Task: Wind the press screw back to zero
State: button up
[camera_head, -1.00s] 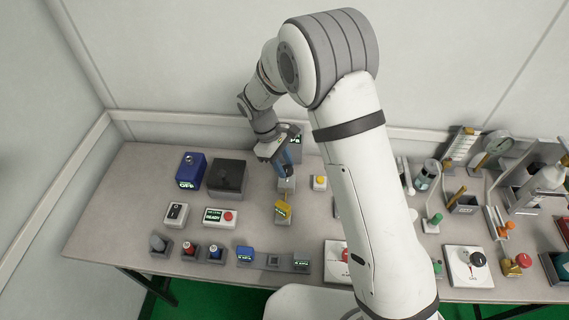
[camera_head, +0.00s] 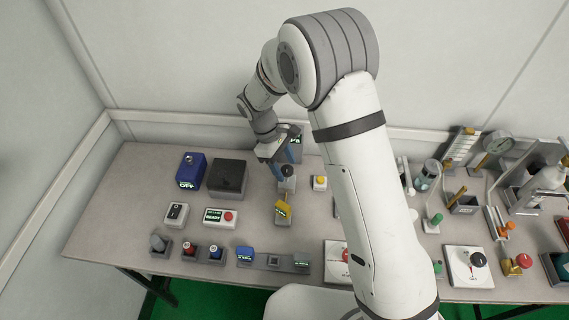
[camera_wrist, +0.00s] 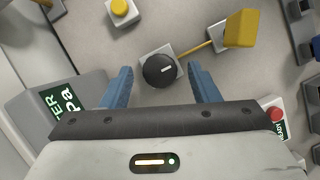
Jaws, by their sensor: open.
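A round black knob (camera_wrist: 159,71) with a white pointer line sits on a small light grey block; I take it for the press screw. It also shows in the head view (camera_head: 287,171), just below my gripper. My gripper (camera_wrist: 160,76) is open, its two blue fingers apart on either side of the knob in the wrist view. I see no contact with the knob, and its height above it is hard to tell. A yellow box (camera_wrist: 240,28) joins the knob's block by a thin yellow rod. A grey meter with a green-lit display (camera_wrist: 58,103) stands at the left of the wrist view.
A yellow button (camera_head: 320,182) stands right of the knob. A black-topped box (camera_head: 228,176) and a blue box (camera_head: 191,170) stand left. A box with a red button (camera_head: 221,217) is nearer the front. My arm hides the table's middle.

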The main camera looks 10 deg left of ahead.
jog(key=v, duration=0.7)
jog(key=shift+r+b, duration=0.3)
jog(key=shift+r, duration=0.1)
jog(key=shift+w+a, duration=0.1)
jog(key=shift+a, duration=0.05)
jog(key=s+d+r+m+t+y, duration=0.1)
jog(key=s+d+r+m, duration=0.2)
jog(key=d+r, duration=0.35)
jog(key=s+d+r+m+y, duration=0.2)
jog(key=d+r+m, duration=0.15)
jog(key=d, duration=0.55)
jog(key=s+d+r+m+t+y, duration=0.1)
jog(key=s+d+r+m+t, duration=0.2)
jog(key=s+d+m, duration=0.5)
jog(key=s+d, duration=0.3)
jog(key=s, duration=0.3)
jog(key=shift+d, duration=0.3)
